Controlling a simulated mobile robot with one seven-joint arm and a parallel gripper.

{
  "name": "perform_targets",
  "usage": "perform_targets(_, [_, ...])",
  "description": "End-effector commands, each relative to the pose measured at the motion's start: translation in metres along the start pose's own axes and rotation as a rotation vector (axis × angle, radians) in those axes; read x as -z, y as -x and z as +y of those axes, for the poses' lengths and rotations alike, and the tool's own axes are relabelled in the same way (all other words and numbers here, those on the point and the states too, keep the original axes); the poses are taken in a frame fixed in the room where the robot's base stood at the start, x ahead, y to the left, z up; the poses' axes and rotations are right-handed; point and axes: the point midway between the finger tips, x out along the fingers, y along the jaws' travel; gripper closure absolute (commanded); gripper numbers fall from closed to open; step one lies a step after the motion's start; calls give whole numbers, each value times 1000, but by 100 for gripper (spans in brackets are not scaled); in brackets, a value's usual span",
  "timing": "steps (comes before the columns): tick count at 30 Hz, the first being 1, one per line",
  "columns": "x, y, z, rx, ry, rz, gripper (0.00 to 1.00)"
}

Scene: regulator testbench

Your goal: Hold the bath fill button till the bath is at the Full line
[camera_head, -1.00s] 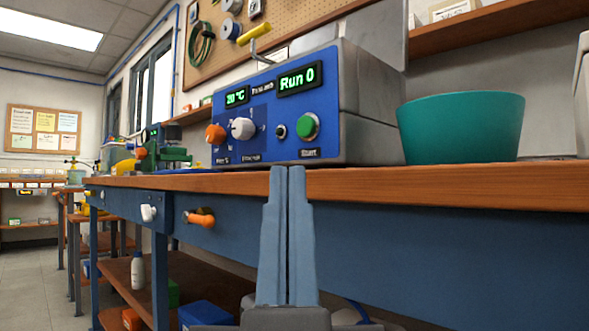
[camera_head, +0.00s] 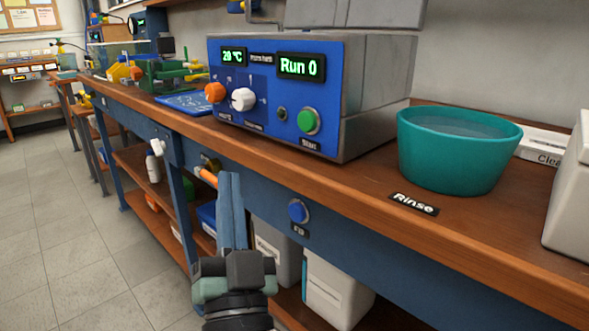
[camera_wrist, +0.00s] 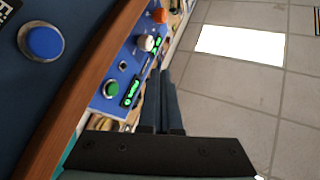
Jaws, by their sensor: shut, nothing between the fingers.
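A round blue button (camera_head: 298,211) sits on the blue front panel below the bench top, with a small label under it that seems to read Fill. It also shows large at the upper left of the wrist view (camera_wrist: 45,41). My gripper (camera_head: 229,176) is shut and empty, in front of the bench to the left of the button and apart from it. Its fingers (camera_wrist: 165,75) point away from the button in the wrist view. A blue instrument (camera_head: 275,95) on the bench reads 20 °C and Run 0. I cannot make out a Full line.
A teal bowl (camera_head: 455,158) holding water stands at the right behind a Rinse label (camera_head: 413,204). An orange-handled part (camera_head: 206,176) juts from the bench front near my fingers. White containers (camera_head: 335,290) stand on the lower shelf. The floor at the left is clear.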

Motion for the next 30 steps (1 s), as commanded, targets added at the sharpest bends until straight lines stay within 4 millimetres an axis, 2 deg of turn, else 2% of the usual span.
perform_targets(1, [4, -8, -4, -10, -31, -18, 100])
perform_targets(5, [-5, -8, -5, -37, -111, -43, 100])
perform_targets(13, [-20, 2, -4, -120, -265, -89, 100])
perform_targets(30, [-36, 62, 1, -347, -487, -139, 100])
